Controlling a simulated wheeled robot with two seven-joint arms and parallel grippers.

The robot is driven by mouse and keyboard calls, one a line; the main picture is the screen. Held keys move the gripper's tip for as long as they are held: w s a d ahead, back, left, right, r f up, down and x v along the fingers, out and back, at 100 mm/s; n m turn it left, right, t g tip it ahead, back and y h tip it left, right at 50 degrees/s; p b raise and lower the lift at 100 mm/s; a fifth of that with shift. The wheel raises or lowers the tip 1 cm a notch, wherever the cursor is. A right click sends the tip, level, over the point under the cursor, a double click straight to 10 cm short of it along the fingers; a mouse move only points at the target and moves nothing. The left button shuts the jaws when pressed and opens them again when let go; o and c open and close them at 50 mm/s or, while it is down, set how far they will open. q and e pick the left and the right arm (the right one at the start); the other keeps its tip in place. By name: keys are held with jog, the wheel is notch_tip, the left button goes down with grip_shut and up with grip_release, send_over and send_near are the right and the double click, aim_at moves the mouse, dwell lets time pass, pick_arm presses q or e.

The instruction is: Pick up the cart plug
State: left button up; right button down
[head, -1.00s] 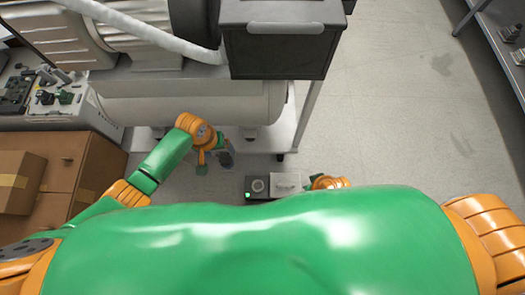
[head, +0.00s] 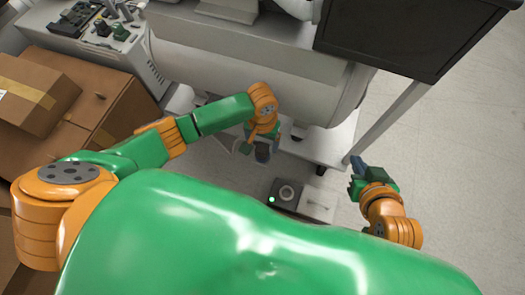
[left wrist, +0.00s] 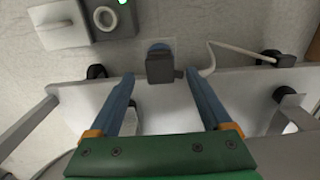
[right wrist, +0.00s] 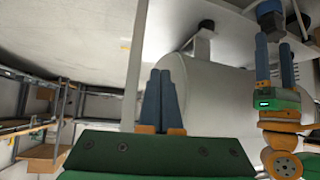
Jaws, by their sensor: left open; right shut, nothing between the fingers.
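The cart plug, a dark grey block (left wrist: 160,67), shows in the left wrist view with a pale cable running from it to the right. My left gripper (left wrist: 160,76) is open, with its blue fingertips on either side of the plug's near part and gaps visible. The right wrist view shows the plug (right wrist: 268,12) just beyond the left gripper (right wrist: 274,40). In the head view the left gripper (head: 252,148) is low beside the cart, partly hiding the plug (head: 262,153).
A dark box with a round dial and green light (head: 286,194) is on the floor near the cart. The cart's lower shelf (left wrist: 75,98) and black casters (left wrist: 97,71) are close to the left gripper. Cardboard boxes (head: 95,110) stand at left. Floor at right is clear.

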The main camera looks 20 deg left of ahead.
pick_arm(q)
notch_tip(320, 180, down, 2)
jog(key=shift+f+b, duration=0.25)
jog(key=shift+b, duration=0.5)
grip_shut()
pick_arm(e)
jog(key=w+a+r+t+y, duration=0.2)
jog(key=w+r+t, duration=0.3)
jog(key=r, duration=0.5)
jog(key=shift+w+a+r+t, duration=0.25)
jog(key=shift+a+r+t, duration=0.1)
jog(key=shift+t, duration=0.75)
